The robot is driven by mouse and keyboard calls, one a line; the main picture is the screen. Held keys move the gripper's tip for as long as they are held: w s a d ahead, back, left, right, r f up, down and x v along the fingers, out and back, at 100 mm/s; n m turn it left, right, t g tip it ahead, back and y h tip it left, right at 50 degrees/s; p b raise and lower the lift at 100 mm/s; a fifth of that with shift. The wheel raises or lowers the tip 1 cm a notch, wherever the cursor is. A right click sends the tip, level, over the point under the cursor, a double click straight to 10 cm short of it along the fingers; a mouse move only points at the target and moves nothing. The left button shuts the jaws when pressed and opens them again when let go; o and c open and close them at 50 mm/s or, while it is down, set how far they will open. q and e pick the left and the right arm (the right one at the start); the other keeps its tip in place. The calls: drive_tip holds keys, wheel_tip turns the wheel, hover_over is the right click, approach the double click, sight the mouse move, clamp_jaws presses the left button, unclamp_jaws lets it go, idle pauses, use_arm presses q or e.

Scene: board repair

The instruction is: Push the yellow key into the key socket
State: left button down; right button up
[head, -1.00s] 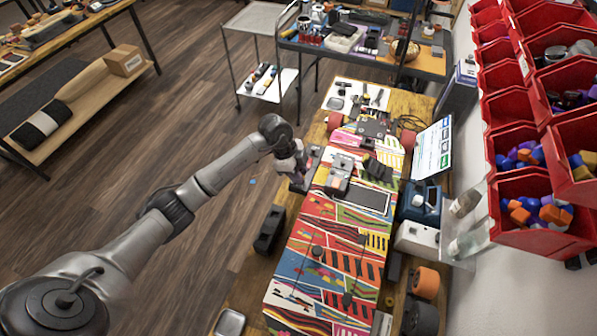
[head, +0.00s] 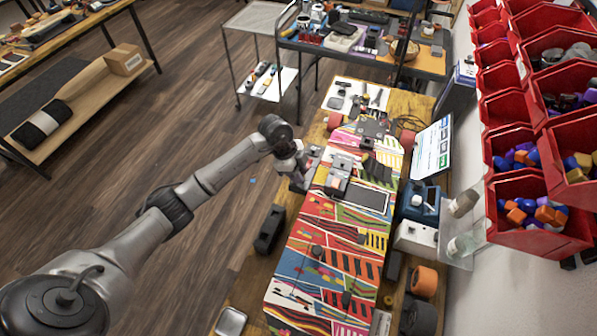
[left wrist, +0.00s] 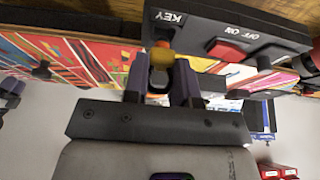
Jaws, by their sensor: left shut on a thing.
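The yellow key (left wrist: 161,58) is between the fingers of my left gripper (left wrist: 162,76), which is shut on it. In the left wrist view, the key's far end is at the edge of a black panel (left wrist: 193,27) marked KEY, close to the socket area. The socket opening is hidden behind the key, so I cannot tell how deep the key sits. In the head view, my left gripper (head: 303,178) is at the left edge of the colourful board (head: 318,237); the key is too small to make out there. My right gripper is not in view.
A red switch (left wrist: 227,50) marked OFF ON sits beside the key area on the panel. In the head view, a tilted screen (head: 433,149) and red bins (head: 530,190) stand right of the board. A black object (head: 269,229) lies left of it. The floor at left is open.

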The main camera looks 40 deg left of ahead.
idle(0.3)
use_arm(q)
drive_tip(key=shift+r+p, duration=0.1)
drive_tip(key=shift+p, duration=0.35)
idle(0.4)
drive_tip(key=shift+f, duration=0.45)
idle(0.3)
drive_tip(key=shift+f+p, duration=0.1)
drive_tip(key=shift+p, duration=0.35)
idle(0.4)
drive_tip(key=shift+f, duration=0.1)
idle(0.6)
drive_tip(key=shift+f, duration=0.45)
idle(0.3)
drive_tip(key=c, duration=0.8)
unclamp_jaws()
drive_tip(key=shift+c, duration=0.2)
